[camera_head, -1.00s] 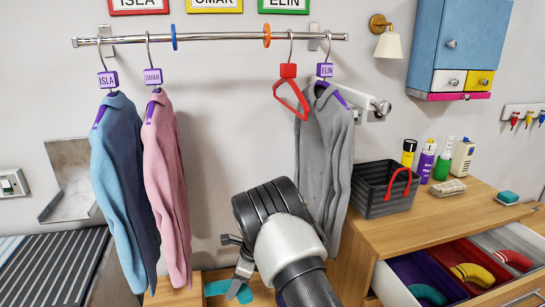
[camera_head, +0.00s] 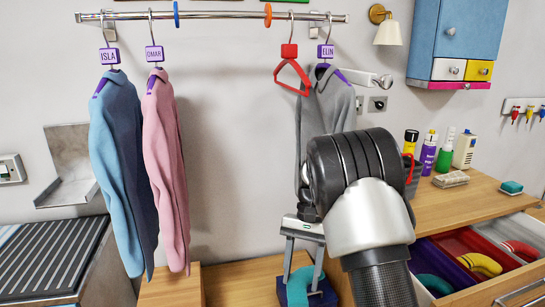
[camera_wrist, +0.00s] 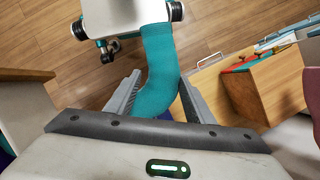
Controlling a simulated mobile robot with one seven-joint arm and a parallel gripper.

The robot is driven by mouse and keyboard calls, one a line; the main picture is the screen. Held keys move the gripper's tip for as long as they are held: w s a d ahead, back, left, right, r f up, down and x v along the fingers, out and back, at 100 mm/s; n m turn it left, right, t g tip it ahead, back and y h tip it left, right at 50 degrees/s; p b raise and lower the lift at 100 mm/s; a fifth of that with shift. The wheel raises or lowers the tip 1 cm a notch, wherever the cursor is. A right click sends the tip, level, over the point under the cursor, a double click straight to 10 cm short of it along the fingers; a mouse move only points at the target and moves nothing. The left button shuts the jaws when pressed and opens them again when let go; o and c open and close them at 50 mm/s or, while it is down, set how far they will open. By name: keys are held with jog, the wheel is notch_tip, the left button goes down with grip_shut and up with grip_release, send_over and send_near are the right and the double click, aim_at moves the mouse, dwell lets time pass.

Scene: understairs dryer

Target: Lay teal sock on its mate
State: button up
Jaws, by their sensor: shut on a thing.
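My gripper (camera_head: 303,268) points down in the head view, left of the open drawer. It is shut on a teal sock (camera_head: 299,287), which hangs between the fingers. In the wrist view, the sock (camera_wrist: 157,72) runs as a curved strip between the fingers of my gripper (camera_wrist: 160,82). Another teal sock (camera_head: 434,285) lies curved in the purple compartment of the open drawer (camera_head: 457,282), at the lower right. My forearm stands between the gripper and the drawer and hides part of the drawer's left end.
A yellow sock (camera_head: 480,264) and a red sock (camera_head: 521,250) lie in other compartments. Bottles (camera_head: 428,153) stand on the dresser top (camera_head: 455,205). Hung sweaters (camera_head: 165,165) are at left. A dark blue thing (camera_head: 322,297) shows beside the held sock; its nature is unclear.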

jog(key=s+d+r+n+h+b, duration=0.1)
jog(key=s+d+r+n+b, duration=0.2)
jog(key=d, duration=0.4)
jog(key=s+r+p, duration=0.3)
jog(key=r+p, duration=1.2)
jog(key=p, duration=1.1)
jog(key=shift+s+a+r+n, duration=0.15)
jog(key=shift+n, duration=0.25)
